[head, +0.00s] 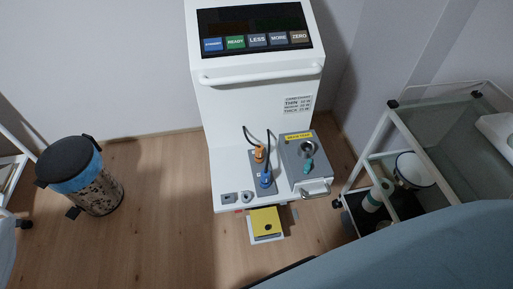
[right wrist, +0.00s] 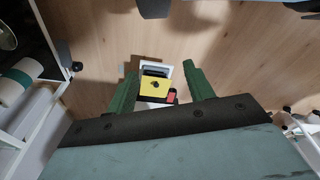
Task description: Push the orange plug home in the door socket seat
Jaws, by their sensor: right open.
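The orange plug (head: 259,153) stands on a grey plate (head: 256,170) on the white machine's lower shelf, with a dark cable looping up behind it. A blue plug (head: 265,180) with its own cable stands just in front. Whether the orange plug is fully seated is too small to tell. I cannot tell which part is the door socket seat; small grey blocks (head: 229,198) sit at the shelf's front left. My right gripper (right wrist: 162,75) is open, its green fingers apart with nothing held between them. Neither gripper shows in the head view.
A grey box (head: 311,170) with a yellow label and handle stands right of the plugs. A yellow pad (head: 266,222) juts out below the shelf; the wrist view shows it beyond my fingers. A trolley (head: 420,150) stands right, a bin (head: 88,180) left. A blue surface (head: 420,250) fills the lower right.

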